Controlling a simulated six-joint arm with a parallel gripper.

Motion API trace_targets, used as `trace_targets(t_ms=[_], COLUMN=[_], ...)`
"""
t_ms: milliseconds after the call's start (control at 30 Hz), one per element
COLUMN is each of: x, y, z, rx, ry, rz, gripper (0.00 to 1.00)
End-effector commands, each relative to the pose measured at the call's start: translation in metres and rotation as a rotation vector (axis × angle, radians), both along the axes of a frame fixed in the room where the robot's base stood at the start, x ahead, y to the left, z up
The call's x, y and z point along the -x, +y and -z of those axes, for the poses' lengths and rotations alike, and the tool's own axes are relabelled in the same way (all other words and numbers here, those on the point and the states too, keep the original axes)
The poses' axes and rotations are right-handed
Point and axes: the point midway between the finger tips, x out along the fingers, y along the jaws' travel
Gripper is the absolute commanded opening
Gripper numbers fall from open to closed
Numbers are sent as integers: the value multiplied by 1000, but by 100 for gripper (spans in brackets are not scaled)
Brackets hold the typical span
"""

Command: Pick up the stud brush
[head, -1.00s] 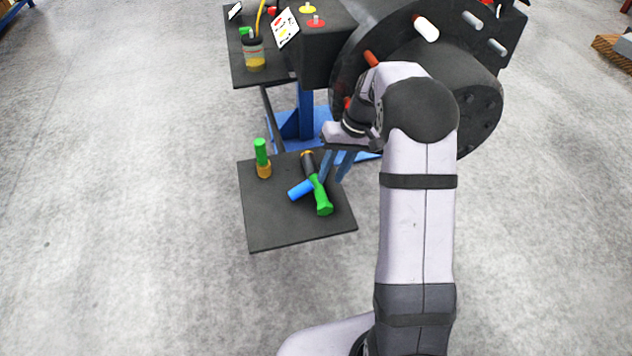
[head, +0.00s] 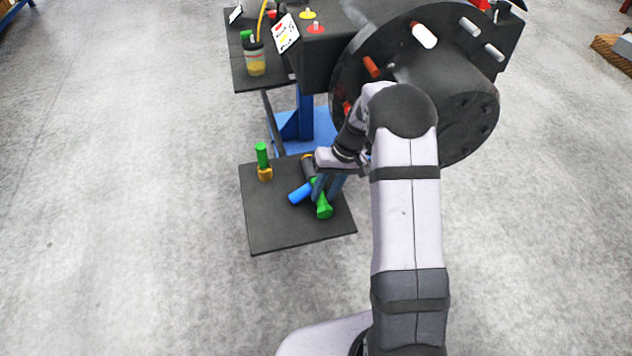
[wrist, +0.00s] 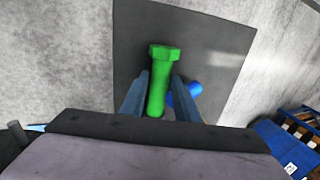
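A green-handled tool with a dark barrel, seemingly the stud brush (head: 324,210), lies on the lower black tray (head: 270,225). Its green handle with a wider faceted end shows in the wrist view (wrist: 162,54). My gripper (head: 325,197) is open over it. In the wrist view the two blue-grey fingers (wrist: 160,76) stand on either side of the green handle, with gaps visible. The barrel is partly hidden by my gripper.
A green-topped piece with a brass-coloured base (head: 264,172) stands upright at the tray's back left. The large dark wheel with pegs (head: 425,85) is close behind my arm. A jar (head: 256,62) stands on the upper shelf. The tray's front half is clear.

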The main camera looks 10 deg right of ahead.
Motion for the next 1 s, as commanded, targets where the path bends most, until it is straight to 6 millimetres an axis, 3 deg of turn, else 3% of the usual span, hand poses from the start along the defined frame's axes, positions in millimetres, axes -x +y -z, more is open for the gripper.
trace_targets(t_ms=[367, 400, 500, 533, 833, 1000], x=[0, 0, 0, 0, -1, -2], y=[4, 4, 4, 4, 4, 4], z=[12, 12, 12, 12, 9, -3], rx=[0, 0, 0, 0, 0, 1], ry=[-1, -1, -1, -1, -3, -5], rz=[-1, -1, -1, -1, 0, 0], gripper=[28, 26, 2, 1, 1, 1])
